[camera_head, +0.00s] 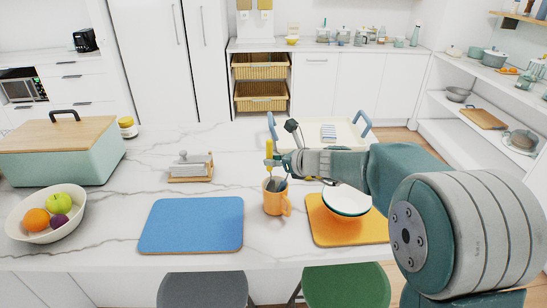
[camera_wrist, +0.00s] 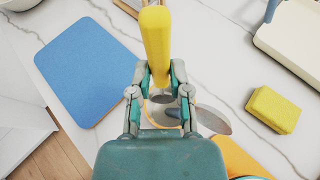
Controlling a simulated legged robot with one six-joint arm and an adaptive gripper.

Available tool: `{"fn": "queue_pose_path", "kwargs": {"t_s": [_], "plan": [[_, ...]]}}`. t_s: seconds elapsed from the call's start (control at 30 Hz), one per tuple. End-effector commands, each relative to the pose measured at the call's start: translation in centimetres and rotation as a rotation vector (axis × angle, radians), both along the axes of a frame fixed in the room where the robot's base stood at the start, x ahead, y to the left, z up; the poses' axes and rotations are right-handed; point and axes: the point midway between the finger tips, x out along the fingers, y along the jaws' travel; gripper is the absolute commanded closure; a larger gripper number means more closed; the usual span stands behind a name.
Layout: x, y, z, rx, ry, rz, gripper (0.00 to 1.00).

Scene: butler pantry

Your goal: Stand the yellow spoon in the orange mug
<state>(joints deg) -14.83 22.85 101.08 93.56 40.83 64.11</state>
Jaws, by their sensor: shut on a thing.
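The orange mug (camera_head: 275,205) stands upright on the marble counter between the blue and orange mats. My gripper (camera_head: 279,163) is just above the mug and shut on the yellow spoon (camera_head: 269,150), whose handle points up. In the wrist view the yellow handle (camera_wrist: 156,40) rises between my fingers (camera_wrist: 160,92). The spoon's lower end runs down toward the mug's opening; my fingers partly hide it, and I cannot tell how deep it is. A grey spoon-like head (camera_wrist: 213,120) sticks out at the mug, and dark utensil parts show at its rim in the head view.
A blue mat (camera_head: 192,224) lies left of the mug. An orange mat (camera_head: 335,232) with stacked bowls (camera_head: 347,200) lies right. A butter dish (camera_head: 192,165), a cream tray (camera_head: 350,138) and a yellow sponge (camera_wrist: 274,109) are nearby. A fruit bowl (camera_head: 45,232) stands far left.

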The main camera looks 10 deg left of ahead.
Motion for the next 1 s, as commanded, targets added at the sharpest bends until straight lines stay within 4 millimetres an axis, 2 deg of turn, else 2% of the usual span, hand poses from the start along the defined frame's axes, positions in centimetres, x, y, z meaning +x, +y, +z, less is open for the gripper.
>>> {"fn": "queue_pose_path", "kwargs": {"t_s": [0.17,0.2,0.27,0.3,0.7,0.83,1.0], "plan": [[0.0,0.0,0.0,0.0,0.0,0.0,1.0],[0.0,0.0,0.0,0.0,0.001,0.0,0.67],[0.0,0.0,0.0,0.0,0.001,0.0,0.4],[0.0,0.0,0.0,0.0,0.001,0.0,0.35],[0.0,0.0,0.4,0.001,-0.001,0.0,0.35],[0.0,0.0,2.1,0.001,-0.003,0.0,0.35],[0.1,0.0,5.6,0.0,-0.005,0.0,0.35]]}}
